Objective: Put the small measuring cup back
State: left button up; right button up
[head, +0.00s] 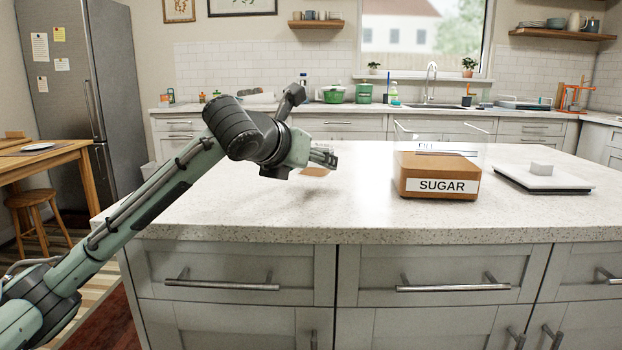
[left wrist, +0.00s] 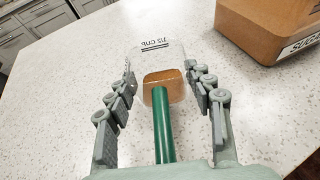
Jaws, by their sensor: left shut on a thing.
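My left gripper (head: 326,157) is over the left-middle part of the island counter, left of the sugar bin. In the left wrist view its two fingers (left wrist: 164,95) are on either side of a small measuring cup (left wrist: 160,58) with a green handle (left wrist: 163,128). The gripper is shut on this cup. The cup has a pale body with dark print that appears upside down, and brown shows inside it. In the head view only a brown patch (head: 316,170) shows below the gripper. My right gripper is not in view.
A bin labelled SUGAR (head: 441,174), brown below with clear upper walls, stands on the counter (head: 350,205); it also shows in the wrist view (left wrist: 262,28). A flat scale (head: 572,182) with a small white block (head: 541,168) is farther right. The counter's front middle is clear.

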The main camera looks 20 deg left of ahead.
aim_at(308, 177)
pick_arm(q)
notch_tip(308, 177, down, 2)
jog(key=shift+f, duration=0.5)
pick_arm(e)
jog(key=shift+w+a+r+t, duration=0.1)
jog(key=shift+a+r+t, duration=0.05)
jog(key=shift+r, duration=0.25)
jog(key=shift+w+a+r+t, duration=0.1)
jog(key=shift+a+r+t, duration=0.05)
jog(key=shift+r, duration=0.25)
pick_arm(q)
jog(key=shift+f, duration=0.15)
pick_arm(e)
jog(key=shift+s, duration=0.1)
pick_arm(q)
jog(key=o, duration=1.2)
jog(key=shift+o, duration=0.2)
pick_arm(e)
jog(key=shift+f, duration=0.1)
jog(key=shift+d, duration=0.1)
